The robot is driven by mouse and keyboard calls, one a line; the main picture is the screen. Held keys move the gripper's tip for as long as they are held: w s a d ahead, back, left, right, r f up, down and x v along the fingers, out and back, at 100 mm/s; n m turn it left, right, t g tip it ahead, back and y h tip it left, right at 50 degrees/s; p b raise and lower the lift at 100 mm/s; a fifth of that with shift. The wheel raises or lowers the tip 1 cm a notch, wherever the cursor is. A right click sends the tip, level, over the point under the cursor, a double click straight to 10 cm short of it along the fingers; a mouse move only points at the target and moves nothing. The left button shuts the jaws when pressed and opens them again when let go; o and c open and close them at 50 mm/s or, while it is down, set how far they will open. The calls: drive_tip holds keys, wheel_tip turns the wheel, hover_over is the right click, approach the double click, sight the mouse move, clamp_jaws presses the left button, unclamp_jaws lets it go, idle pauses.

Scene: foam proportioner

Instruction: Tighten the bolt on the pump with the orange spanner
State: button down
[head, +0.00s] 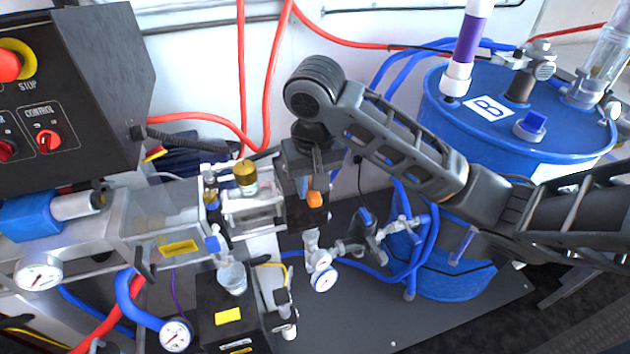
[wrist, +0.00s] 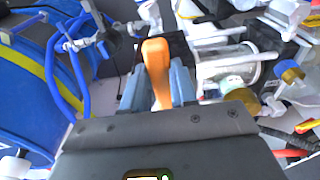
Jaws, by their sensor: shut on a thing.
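My gripper (head: 304,186) is shut on the orange spanner and points down beside the right end of the pump. The orange handle of the spanner (head: 315,199) shows just below the fingers in the head view. In the wrist view the orange handle (wrist: 157,68) stands between the two grey fingers (wrist: 158,90). The spanner's far end is hard to make out. The pump (head: 252,207), with clear cylinders and metal rods, is just left of my gripper; it also shows in the wrist view (wrist: 228,65). I cannot make out the bolt in either view.
A blue drum (head: 515,125) marked B stands right, behind my arm. A black control box (head: 75,85) with a red stop button is at left. Gauges (head: 323,279) and valves sit below my gripper. Red and blue hoses run around. The dark base plate (head: 400,315) has bare room.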

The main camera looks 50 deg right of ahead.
drive_tip(key=shift+w+a+m, duration=0.25)
drive_tip(key=shift+w+m, duration=0.15)
drive_tip(key=shift+m, duration=0.1)
drive_tip(key=shift+s+d, duration=0.1)
drive_tip(key=shift+d, duration=0.05)
drive_tip(key=shift+s+d+n, duration=0.1)
drive_tip(key=shift+d+n, duration=0.05)
drive_tip(key=shift+n, duration=0.15)
drive_tip(key=c, duration=0.8)
unclamp_jaws()
